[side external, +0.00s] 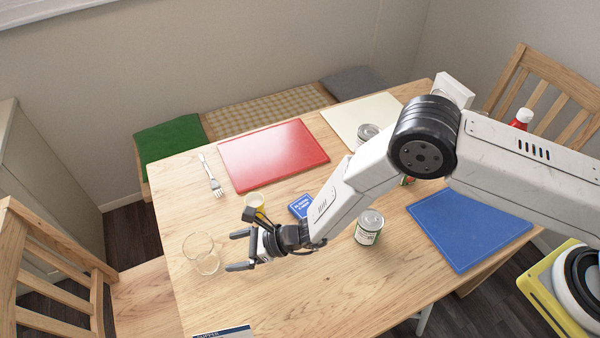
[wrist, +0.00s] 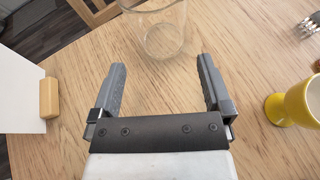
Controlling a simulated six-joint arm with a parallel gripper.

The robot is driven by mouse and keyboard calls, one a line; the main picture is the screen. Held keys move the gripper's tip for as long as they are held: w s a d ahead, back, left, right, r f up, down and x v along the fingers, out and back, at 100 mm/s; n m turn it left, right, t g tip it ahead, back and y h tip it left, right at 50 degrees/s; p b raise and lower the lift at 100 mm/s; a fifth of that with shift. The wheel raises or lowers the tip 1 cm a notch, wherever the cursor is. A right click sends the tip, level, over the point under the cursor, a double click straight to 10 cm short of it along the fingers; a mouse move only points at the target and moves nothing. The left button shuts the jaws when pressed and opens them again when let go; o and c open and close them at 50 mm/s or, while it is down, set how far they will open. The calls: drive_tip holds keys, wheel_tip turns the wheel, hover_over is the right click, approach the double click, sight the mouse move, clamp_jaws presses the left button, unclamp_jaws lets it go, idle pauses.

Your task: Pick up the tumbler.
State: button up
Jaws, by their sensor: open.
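The tumbler (side external: 203,255) is a clear glass near the left end of the wooden table. In the wrist view the tumbler (wrist: 164,40) shows at the top, just beyond the fingertips and roughly centred between them. The top of the glass is cut off there. My gripper (side external: 232,251) is open and empty, to the right of the glass in the side view, with its fingers pointing at it. In the wrist view my gripper (wrist: 157,65) has its two dark fingers wide apart, with bare table between them. I cannot tell whether the fingertips touch the glass.
A yellow egg cup (wrist: 295,104) stands right of my fingers. A fork (side external: 211,175), a red board (side external: 272,155), a blue box (side external: 300,206) and a can (side external: 369,227) are on the table. A white card in a wooden holder (wrist: 48,97) stands left of my fingers.

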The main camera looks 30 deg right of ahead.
sight(217, 255)
drive_tip(key=shift+a+f+t, duration=0.15)
drive_tip(key=shift+f+t, duration=0.15)
drive_tip(key=shift+m, duration=0.3)
drive_tip(key=shift+w+a+f, duration=0.15)
drive_tip(key=shift+a+f, duration=0.05)
drive_tip(key=shift+a, duration=0.15)
drive_tip(key=shift+x, duration=0.9)
drive_tip(key=shift+a, duration=0.1)
drive_tip(key=shift+x, duration=2.5)
drive_tip(key=shift+r, duration=0.15)
drive_tip(key=shift+c, duration=0.2)
